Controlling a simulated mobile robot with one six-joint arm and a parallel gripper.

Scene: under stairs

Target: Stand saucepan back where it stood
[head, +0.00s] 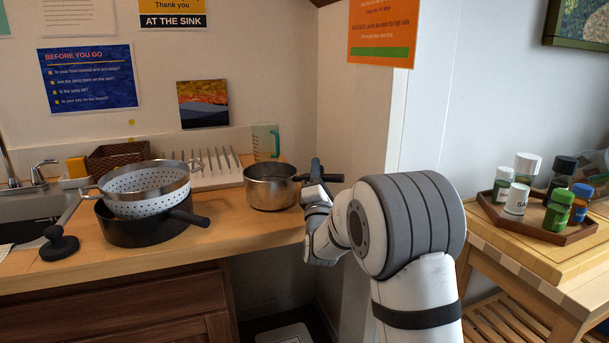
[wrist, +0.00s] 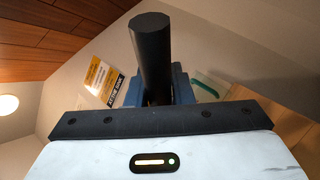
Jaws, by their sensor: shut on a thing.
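The saucepan (head: 268,187) is a steel pot with a dark handle that points right toward my arm. It is upright at the right end of the wooden counter; I cannot tell whether its base touches the wood. My gripper (head: 318,178) is at the handle, right of the pot, and is shut on it. In the wrist view the dark handle (wrist: 151,60) rises from between the jaws (wrist: 157,88). The saucepan's body does not show in the wrist view.
A colander (head: 147,187) sits in a black pan (head: 150,229) left of the saucepan. A dish rack (head: 212,170) and a measuring jug (head: 266,141) stand behind. A wall corner is close at right. A tray (head: 545,240) of jars stands farther right. Counter in front of the saucepan is clear.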

